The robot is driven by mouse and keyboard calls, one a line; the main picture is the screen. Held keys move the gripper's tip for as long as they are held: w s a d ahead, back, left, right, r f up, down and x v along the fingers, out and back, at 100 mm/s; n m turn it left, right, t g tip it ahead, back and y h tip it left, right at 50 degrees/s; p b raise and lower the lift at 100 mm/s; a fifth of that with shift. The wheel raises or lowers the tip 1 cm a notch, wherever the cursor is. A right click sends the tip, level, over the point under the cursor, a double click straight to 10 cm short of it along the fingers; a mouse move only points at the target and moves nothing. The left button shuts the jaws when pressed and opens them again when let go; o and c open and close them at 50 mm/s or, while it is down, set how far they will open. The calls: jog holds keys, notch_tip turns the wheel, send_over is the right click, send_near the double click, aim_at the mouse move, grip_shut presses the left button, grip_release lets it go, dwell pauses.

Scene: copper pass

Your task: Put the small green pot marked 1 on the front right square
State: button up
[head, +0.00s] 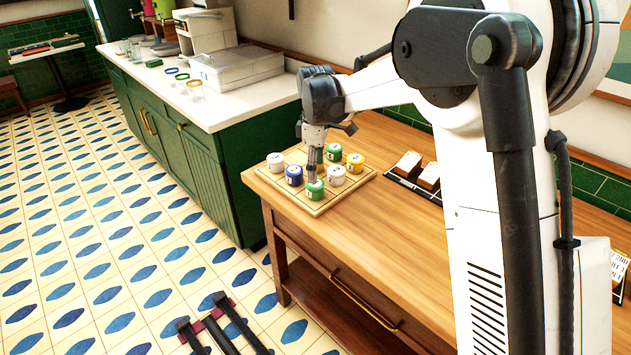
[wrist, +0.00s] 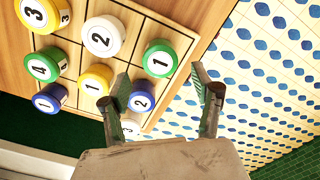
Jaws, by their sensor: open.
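The small green pot marked 1 (wrist: 160,58) has a white lid face with a black 1. It stands upright near the outer edge of the square-lined wooden board (wrist: 200,38) in the wrist view. In the head view this green pot (head: 315,190) is at the board corner closest to the camera, directly under my gripper (head: 313,176). My gripper in the wrist view (wrist: 161,76) is open, with its two fingertips apart on either side of the pot's near side. I cannot tell whether the fingers touch it. The front right square cannot be told for certain.
Close by stand a blue pot marked 2 (wrist: 140,97), a white pot marked 2 (wrist: 103,36) and a yellow pot marked 1 (wrist: 95,80). Several more pots crowd the board. A dark tray (head: 404,182) with blocks lies to the right. Bare wooden counter (head: 370,235) lies in front.

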jog(key=s+d+r+m+t, duration=0.1)
jog(key=s+d+r+m, duration=0.1)
jog(key=s+d+r, duration=0.3)
jog(key=s+d+r+m+t, duration=0.1)
jog(key=s+d+r+m, duration=0.1)
jog(key=r, duration=0.5)
jog(key=s+d+r+m+t, duration=0.1)
jog(key=s+d+r+m, duration=0.15)
jog(key=s, duration=0.25)
jog(key=s+d+r+m+t, duration=0.1)
jog(key=s+d+m, duration=0.1)
jog(key=s+d, duration=0.3)
jog(key=s+d+f+m+t, duration=0.1)
jog(key=s+d+f+m, duration=0.1)
jog(key=s, duration=0.7)
jog(key=s+d+f+m+t, duration=0.2)
jog(key=s+d+f+m, duration=0.1)
jog(key=s, duration=0.6)
jog(key=shift+s+d+f+m, duration=0.2)
jog(key=shift+d+m, duration=0.4)
jog(key=shift+m, duration=0.55)
